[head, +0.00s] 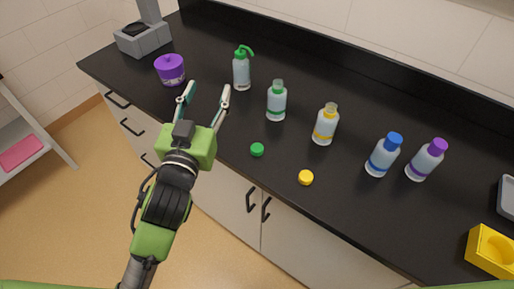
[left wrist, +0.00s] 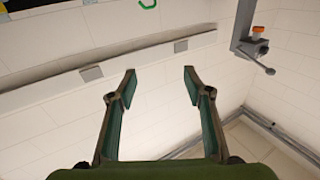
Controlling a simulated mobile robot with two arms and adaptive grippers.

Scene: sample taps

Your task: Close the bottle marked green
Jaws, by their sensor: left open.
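The bottle marked green (head: 277,103) stands upright on the dark counter, with a green band and a bare neck with no cap on it. A small green cap (head: 257,149) lies on the counter nearer the front edge. My left gripper (head: 206,91) is open and empty, left of the bottle and the cap and apart from both. Its spread fingers also show in the left wrist view (left wrist: 159,78), with only wall behind them. My right gripper is not in view.
A yellow-banded bottle (head: 325,127) without cap, a yellow cap (head: 306,178), and capped blue (head: 382,157) and purple (head: 424,162) bottles stand or lie to the right. A yellow block (head: 484,259) is at right.

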